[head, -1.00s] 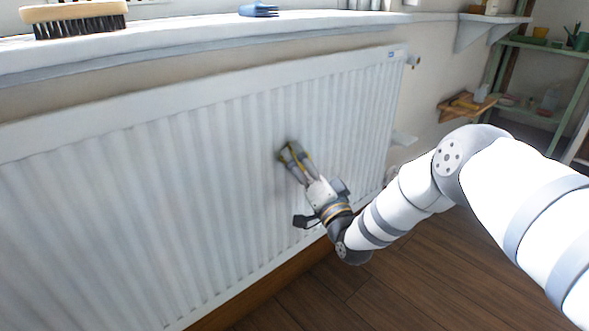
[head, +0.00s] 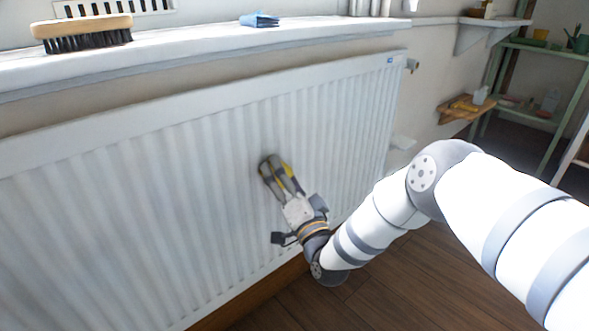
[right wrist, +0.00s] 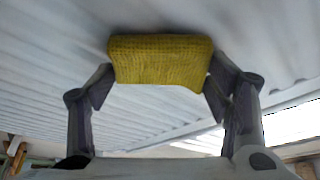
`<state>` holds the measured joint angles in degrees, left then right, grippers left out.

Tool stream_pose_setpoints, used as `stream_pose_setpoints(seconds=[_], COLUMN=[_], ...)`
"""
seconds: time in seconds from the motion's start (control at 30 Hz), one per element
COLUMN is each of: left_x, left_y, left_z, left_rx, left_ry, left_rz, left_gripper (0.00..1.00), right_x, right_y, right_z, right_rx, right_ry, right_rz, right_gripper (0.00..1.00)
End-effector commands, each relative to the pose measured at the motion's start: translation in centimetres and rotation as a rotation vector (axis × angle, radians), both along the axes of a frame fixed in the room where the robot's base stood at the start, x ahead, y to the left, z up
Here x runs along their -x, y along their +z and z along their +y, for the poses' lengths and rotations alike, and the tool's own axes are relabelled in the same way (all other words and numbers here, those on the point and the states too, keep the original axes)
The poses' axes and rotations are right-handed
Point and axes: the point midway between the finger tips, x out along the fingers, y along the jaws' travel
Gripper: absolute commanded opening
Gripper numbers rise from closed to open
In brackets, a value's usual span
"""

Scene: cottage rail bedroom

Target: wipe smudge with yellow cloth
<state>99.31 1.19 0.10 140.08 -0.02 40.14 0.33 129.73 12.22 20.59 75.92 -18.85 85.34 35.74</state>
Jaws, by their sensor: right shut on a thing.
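My right gripper (head: 272,168) is shut on the yellow cloth (right wrist: 160,60), which is a folded textured pad held between both fingers in the right wrist view. Only a little yellow shows between the fingers in the head view. The fingertips and cloth are at the ribbed front of the white radiator (head: 150,190), right of its middle; whether the cloth presses on it I cannot tell for sure. No clear smudge stands out; the patch behind the cloth and fingers is hidden. My left gripper is not in view.
A white sill (head: 190,45) runs above the radiator with a wooden brush (head: 85,33) and a folded blue cloth (head: 259,20) on it. A small wooden shelf (head: 465,106) and a green rack (head: 545,95) stand to the right. The wooden floor (head: 400,275) below looks clear.

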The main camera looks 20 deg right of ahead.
Motion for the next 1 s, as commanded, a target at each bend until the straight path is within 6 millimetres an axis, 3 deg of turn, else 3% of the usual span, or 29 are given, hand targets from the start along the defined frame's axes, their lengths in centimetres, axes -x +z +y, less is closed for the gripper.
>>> stream_pose_setpoints(seconds=[0.1, 0.37, 0.8, 1.0], left_x=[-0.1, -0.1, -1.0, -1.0], left_y=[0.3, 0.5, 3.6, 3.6], left_z=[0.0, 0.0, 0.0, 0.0], left_rx=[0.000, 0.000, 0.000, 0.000], left_ry=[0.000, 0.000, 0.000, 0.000], left_rz=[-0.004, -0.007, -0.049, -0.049], left_gripper=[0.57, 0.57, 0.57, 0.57], right_x=[0.4, 0.6, 5.6, 6.1], right_y=[0.2, 0.2, 0.4, 0.0], right_z=[1.2, 1.1, -0.9, -1.1], right_rx=[-0.002, 0.000, 0.000, 0.000], right_ry=[0.008, 0.006, 0.003, 0.002], right_rz=[-0.001, 0.001, -0.002, 0.000], right_gripper=[0.49, 0.49, 0.49, 0.49])
